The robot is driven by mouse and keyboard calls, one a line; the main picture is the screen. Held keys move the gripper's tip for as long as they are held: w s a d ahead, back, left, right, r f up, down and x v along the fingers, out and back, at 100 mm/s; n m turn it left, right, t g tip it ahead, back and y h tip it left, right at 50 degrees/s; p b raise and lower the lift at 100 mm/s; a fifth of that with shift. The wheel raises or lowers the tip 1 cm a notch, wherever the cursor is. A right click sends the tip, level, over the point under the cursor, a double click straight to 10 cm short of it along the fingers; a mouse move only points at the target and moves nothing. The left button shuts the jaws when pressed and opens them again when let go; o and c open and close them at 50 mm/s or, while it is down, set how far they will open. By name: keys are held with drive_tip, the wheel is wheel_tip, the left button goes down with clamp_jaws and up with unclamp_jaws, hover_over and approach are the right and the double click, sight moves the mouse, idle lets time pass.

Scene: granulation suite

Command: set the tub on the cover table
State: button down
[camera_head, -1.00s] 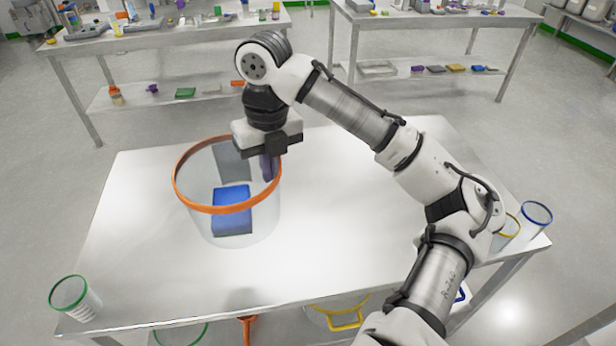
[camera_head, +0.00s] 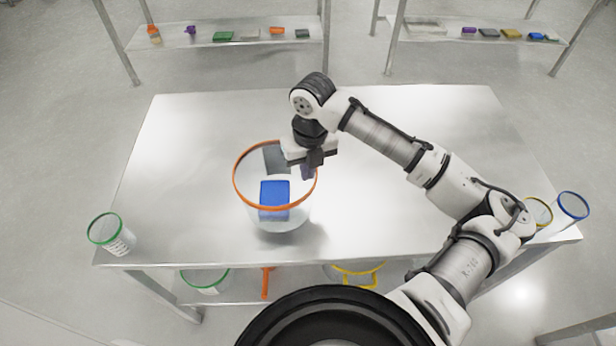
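A clear round tub (camera_head: 247,208) with an orange rim is on or just over the left-middle part of a bright metal table (camera_head: 400,225); I cannot tell whether its base touches. A blue block (camera_head: 274,195) and a grey piece (camera_head: 275,158) show within it. My gripper (camera_head: 309,168) points down at the tub's right rim, with a dark purple-blue part beside or inside the wall. The fingertips are too small and covered to show whether they are closed on the rim. No label shows which table is the cover table.
A green-rimmed cup (camera_head: 110,234) stands at the table's front left corner. Yellow-rimmed (camera_head: 540,213) and blue-rimmed (camera_head: 571,208) cups stand at the right end. More containers sit on the shelf below. Shelves (camera_head: 225,36) with small items stand behind.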

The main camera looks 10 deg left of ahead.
sight(307, 188)
drive_tip(key=shift+f+p, duration=0.3)
drive_tip(key=shift+f, duration=1.9)
drive_tip(key=shift+f, duration=0.15)
drive_tip(key=c, duration=1.7)
unclamp_jaws()
drive_tip(key=r+b, duration=0.1)
drive_tip(key=r, duration=0.7)
drive_tip(key=r+b, duration=0.1)
drive_tip(key=r, duration=0.3)
drive_tip(key=shift+w+d+r+b, duration=0.15)
drive_tip(key=shift+d+r+b, duration=0.05)
drive_tip(key=shift+d+b, duration=0.1)
drive_tip(key=shift+a, duration=0.1)
